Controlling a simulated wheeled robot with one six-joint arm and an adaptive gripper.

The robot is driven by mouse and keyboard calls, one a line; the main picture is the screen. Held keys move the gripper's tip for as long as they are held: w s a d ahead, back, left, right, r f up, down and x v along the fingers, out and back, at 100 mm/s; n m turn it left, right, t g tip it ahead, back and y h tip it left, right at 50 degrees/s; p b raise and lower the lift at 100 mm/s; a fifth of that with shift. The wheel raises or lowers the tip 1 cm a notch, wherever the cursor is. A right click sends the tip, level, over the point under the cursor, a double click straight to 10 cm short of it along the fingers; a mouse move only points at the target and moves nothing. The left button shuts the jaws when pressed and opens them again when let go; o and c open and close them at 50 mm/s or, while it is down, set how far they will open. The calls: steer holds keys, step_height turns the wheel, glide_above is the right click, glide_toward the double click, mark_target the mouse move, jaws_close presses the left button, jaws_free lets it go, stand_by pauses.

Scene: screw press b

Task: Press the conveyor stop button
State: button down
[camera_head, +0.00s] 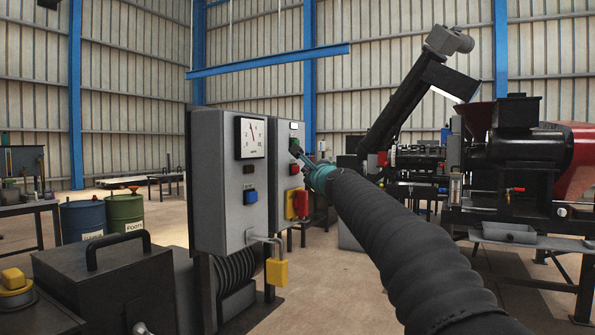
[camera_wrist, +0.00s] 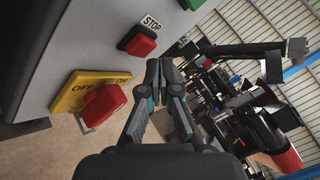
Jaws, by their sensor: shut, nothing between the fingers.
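A grey control box (camera_head: 284,133) stands behind a larger grey box with a dial. Its face carries a red button (camera_head: 294,169), which in the wrist view is a square red button (camera_wrist: 141,45) under a white STOP plate (camera_wrist: 151,22). A green button shows above it in the head view and at the top edge of the wrist view (camera_wrist: 193,4). My gripper (camera_head: 297,152) is shut and empty beside the box face. In the wrist view its fingertips (camera_wrist: 159,68) are just right of and below the red button, and contact cannot be told.
A red rotary handle (camera_wrist: 104,104) on a yellow OFF/ON plate (camera_wrist: 72,90) juts out near the STOP button. The larger grey box (camera_head: 222,205) with dial and blue button stands in front.

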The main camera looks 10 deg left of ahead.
steer(key=shift+w+a, duration=0.15)
steer(key=shift+a, duration=0.15)
steer(key=shift+w+a, duration=0.15)
steer(key=shift+a, duration=0.3)
stand_by(0.7)
steer(key=shift+d, duration=0.2)
steer(key=shift+s+d+b, duration=0.3)
steer(key=shift+d+b, duration=0.25)
steer(key=shift+d, duration=0.1)
steer(key=d+b, duration=0.1)
steer(key=s+d+b, duration=0.1)
steer(key=d, duration=0.1)
steer(key=d+b, duration=0.1)
steer(key=shift+s+d, duration=0.35)
steer(key=shift+n, duration=0.3)
stand_by(0.6)
